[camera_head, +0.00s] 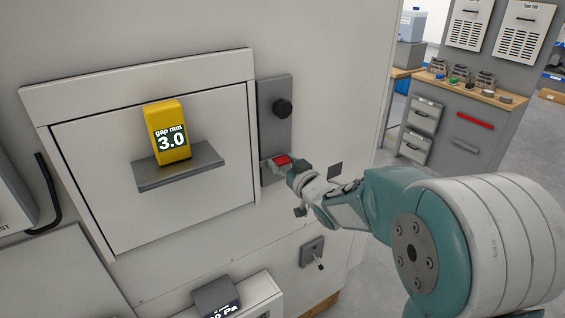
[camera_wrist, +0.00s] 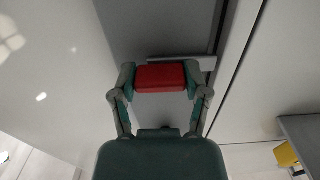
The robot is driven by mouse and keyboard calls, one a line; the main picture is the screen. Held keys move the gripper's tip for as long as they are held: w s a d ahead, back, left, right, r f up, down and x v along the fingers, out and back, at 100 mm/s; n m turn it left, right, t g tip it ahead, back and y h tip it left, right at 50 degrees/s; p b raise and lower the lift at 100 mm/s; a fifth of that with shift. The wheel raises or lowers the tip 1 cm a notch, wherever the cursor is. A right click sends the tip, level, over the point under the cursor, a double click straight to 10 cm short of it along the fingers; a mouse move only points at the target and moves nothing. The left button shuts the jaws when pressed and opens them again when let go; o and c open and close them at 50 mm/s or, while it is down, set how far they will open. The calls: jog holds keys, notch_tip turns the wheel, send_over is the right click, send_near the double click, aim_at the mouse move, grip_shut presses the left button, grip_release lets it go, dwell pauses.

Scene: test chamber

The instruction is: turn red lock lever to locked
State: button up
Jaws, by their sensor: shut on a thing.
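The red lock lever (camera_head: 282,160) sits low on a grey plate (camera_head: 275,120) to the right of the framed white panel. In the wrist view the red lever (camera_wrist: 160,78) lies crosswise between the two fingers of my gripper (camera_wrist: 160,80). The fingers touch its two ends and are shut on it. In the head view my gripper (camera_head: 291,171) reaches the lever from the right, and its fingers partly hide the lever. I cannot read any locked mark on the plate.
A black knob (camera_head: 283,108) stands out above the lever on the same plate. A yellow gauge reading 3.0 (camera_head: 167,132) rests on a grey shelf (camera_head: 180,170) to the left. A key-like fitting (camera_head: 313,254) is below. A workbench (camera_head: 455,95) stands at the back right.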

jog(key=shift+f, duration=0.3)
jog(key=o, duration=1.1)
jog(key=shift+o, duration=0.3)
jog(key=shift+a, duration=0.1)
jog(key=shift+r, duration=0.15)
jog(key=v, duration=1.2)
jog(key=shift+w, duration=0.1)
